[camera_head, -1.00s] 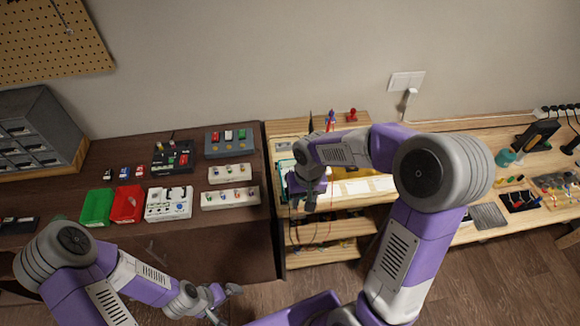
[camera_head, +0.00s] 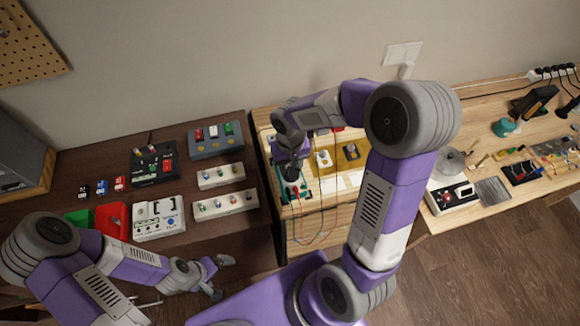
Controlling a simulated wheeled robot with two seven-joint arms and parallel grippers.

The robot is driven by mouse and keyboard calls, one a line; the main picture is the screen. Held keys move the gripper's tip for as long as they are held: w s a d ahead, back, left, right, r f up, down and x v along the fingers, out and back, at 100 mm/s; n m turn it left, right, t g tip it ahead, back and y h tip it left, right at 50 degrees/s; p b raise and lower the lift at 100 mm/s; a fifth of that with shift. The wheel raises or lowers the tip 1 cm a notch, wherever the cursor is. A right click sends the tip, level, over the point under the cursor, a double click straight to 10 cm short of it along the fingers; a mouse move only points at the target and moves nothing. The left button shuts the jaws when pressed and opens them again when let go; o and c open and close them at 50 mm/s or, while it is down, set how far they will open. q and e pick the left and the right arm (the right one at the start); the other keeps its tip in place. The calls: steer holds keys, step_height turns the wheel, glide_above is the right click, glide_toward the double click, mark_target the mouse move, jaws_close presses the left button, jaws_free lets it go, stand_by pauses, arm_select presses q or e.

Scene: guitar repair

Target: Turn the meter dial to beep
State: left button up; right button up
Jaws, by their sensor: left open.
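The meter (camera_head: 303,189) looks like the teal-edged device on the light wooden bench. Thin red and dark leads run from it over the bench's front edge. My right gripper (camera_head: 292,168) points down right over the meter and hides most of its face. I cannot make out the dial, whether the fingers touch it, or whether they are open. My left gripper (camera_head: 221,277) is open and empty, low in front of the dark bench and away from the meter.
The dark bench (camera_head: 95,163) at left holds a green bin (camera_head: 78,217), a red bin (camera_head: 112,220), a white panel (camera_head: 158,218) and several switch and knob blocks. A white device with a red button (camera_head: 446,197) stands right of my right arm. Small yellow and white parts lie near the meter.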

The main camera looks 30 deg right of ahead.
steer(key=shift+f, duration=0.6)
jaws_close()
steer(key=shift+n, duration=0.4)
steer(key=n+p, duration=0.1)
steer(key=n, duration=0.4)
steer(key=shift+a+n, duration=0.15)
steer(key=shift+n, duration=0.15)
steer(key=n+p, duration=0.1)
steer(key=n, duration=0.2)
steer(key=shift+a+n, duration=0.1)
steer(key=shift+n, duration=0.2)
steer(key=shift+s+n+p, duration=0.1)
steer(key=shift+n+p, duration=0.65)
steer(key=shift+n, duration=1.05)
steer(key=shift+a, duration=0.1)
